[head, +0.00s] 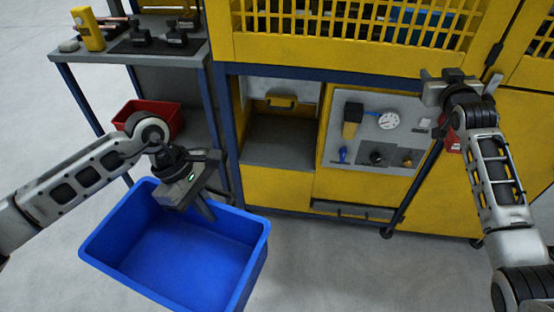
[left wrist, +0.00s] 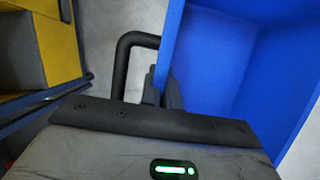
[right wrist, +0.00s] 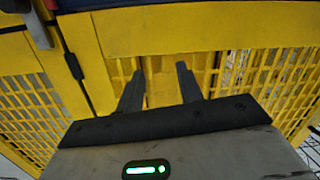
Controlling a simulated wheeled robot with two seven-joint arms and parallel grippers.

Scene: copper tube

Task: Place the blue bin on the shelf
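The blue bin (head: 185,255) is empty and open at the top, at the lower left of the head view. Its wall also fills the right of the left wrist view (left wrist: 215,60). My left gripper (head: 213,206) is at the bin's far rim, with its fingers close together on either side of the wall, seemingly clamped on it. I cannot tell whether the bin touches the floor. A grey workbench (head: 100,57) with a lower shelf (head: 195,150) stands behind the bin. My right gripper (right wrist: 160,85) is empty, its fingers apart, in front of the yellow mesh.
A red bin (head: 160,113) sits on the lower shelf. A yellow tool (head: 88,30) and dark fixtures stand on the bench top. The yellow machine (head: 275,185) has a grey-floored recess (head: 275,145) and a gauge panel (head: 375,130). The floor (head: 350,270) at the front centre is clear.

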